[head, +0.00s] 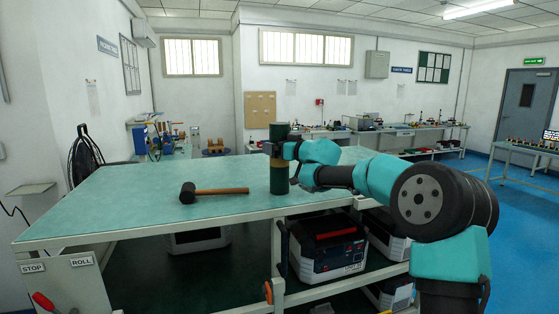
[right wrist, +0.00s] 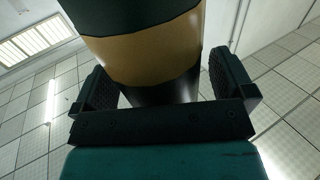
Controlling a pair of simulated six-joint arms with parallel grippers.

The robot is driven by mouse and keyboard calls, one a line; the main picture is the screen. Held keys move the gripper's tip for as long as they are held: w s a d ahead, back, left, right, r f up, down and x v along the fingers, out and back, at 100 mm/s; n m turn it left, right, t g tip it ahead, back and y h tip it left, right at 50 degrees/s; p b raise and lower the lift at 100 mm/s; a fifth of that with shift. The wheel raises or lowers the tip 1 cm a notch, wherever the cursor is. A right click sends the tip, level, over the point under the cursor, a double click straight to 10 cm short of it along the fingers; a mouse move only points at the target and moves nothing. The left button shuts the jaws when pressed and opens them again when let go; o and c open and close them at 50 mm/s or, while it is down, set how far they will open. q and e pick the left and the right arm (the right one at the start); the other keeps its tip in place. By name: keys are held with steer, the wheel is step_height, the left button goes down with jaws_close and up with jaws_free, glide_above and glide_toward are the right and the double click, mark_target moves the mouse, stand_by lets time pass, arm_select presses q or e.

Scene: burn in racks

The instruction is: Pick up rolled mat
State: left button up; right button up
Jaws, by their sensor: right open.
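The rolled mat (head: 279,180) is a dark green cylinder with a tan band, standing upright near the front edge of the green-topped workbench in the head view. In the right wrist view the mat (right wrist: 145,50) fills the upper middle, its tan band in front of the palm. My right gripper (head: 277,150) is at the upper part of the mat, at the height of the band. Its two fingers (right wrist: 168,85) are open, one on each side of the mat, with a gap visible at the right finger. My left gripper is not in the head view.
A mallet (head: 215,191) with a black head and wooden handle lies on the workbench (head: 130,200) left of the mat. The bench top left of and behind the mallet is mostly clear.

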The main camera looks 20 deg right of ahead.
mark_target(280, 135)
steer(key=shift+c, duration=0.4)
steer(key=c, duration=1.3)
steer(key=shift+r, duration=0.1)
steer(key=shift+r, duration=1.7)
steer(key=s+a, duration=0.2)
steer(key=s, duration=0.2)
steer(key=s+a+r, duration=0.1)
steer(key=s+a, duration=0.1)
steer(key=s, duration=0.3)
steer(key=s+a, duration=0.3)
steer(key=s, duration=0.2)
steer(key=shift+s+r, duration=0.2)
steer(key=shift+r, duration=0.05)
